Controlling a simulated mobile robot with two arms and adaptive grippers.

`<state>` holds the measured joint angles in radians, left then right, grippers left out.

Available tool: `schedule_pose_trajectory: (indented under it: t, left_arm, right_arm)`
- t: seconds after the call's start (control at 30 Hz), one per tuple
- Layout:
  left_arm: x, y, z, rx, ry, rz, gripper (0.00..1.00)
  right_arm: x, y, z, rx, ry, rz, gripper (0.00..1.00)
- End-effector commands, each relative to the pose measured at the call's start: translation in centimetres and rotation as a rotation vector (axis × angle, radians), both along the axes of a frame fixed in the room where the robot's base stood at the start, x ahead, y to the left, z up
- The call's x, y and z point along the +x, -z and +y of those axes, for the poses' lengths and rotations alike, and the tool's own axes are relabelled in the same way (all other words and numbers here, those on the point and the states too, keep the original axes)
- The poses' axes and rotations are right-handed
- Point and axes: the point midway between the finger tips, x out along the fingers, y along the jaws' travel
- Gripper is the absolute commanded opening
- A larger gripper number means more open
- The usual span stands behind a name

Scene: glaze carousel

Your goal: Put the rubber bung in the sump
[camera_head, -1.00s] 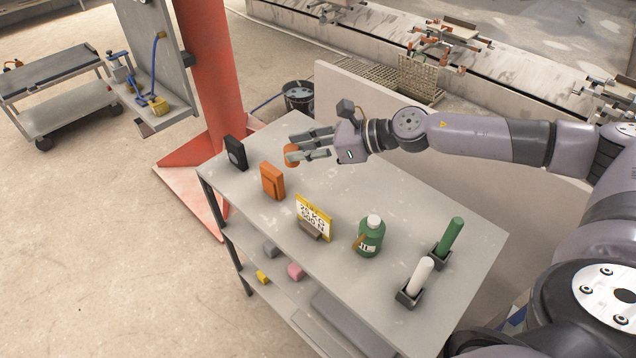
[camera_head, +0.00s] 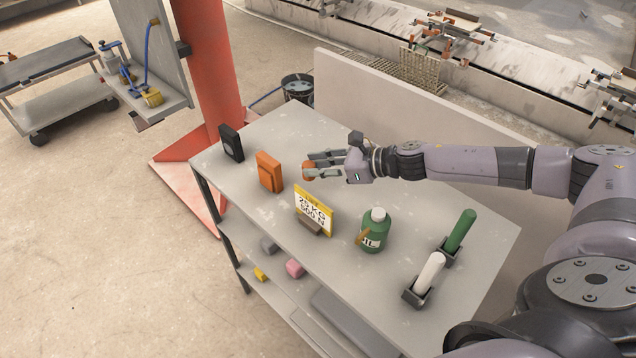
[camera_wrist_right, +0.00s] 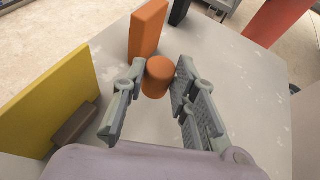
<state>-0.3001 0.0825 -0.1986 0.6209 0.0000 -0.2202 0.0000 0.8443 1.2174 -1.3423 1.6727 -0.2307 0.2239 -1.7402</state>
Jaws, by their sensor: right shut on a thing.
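The rubber bung looks to be the orange cylinder (camera_head: 308,170) between the fingers of my right gripper (camera_head: 312,168). My right gripper is shut on it, over the grey table top (camera_head: 285,145), near the orange box. The wrist view shows the bung (camera_wrist_right: 158,77) between the two finger pads, with the fingers hiding part of its sides. How high it is above the table is hard to tell. No thing is clearly marked as the sump; a floor grating (camera_head: 418,70) lies behind the low wall. My left gripper is not in view.
The table carries a black box (camera_head: 231,143), an orange box (camera_head: 269,172), a yellow-edged sign (camera_head: 314,210), a green bottle (camera_head: 373,232) and white and green sticks in holders. A low wall (camera_head: 400,112) runs behind it. A dark bucket (camera_head: 299,90) stands past its far end.

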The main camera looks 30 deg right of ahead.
Motion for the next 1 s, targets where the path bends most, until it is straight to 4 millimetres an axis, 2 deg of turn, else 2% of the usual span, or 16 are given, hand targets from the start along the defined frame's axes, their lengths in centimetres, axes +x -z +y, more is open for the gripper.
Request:
schedule_pose_trajectory:
  t: [0.33, 0.8, 0.83, 1.0]
  left_arm:
    - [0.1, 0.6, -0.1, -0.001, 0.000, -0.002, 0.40]
    - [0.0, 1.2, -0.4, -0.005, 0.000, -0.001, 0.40]
    - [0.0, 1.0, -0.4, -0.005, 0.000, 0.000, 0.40]
    - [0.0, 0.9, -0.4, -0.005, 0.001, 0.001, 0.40]
  right_arm:
    - [0.0, 4.0, 0.0, 0.001, 0.001, 0.003, 0.00]
    - [0.0, 4.8, 0.0, 0.000, 0.000, -0.001, 0.00]
    - [0.0, 4.6, 0.0, 0.000, 0.000, -0.001, 0.28]
    - [0.0, 4.6, 0.0, 0.000, 0.000, -0.001, 0.40]
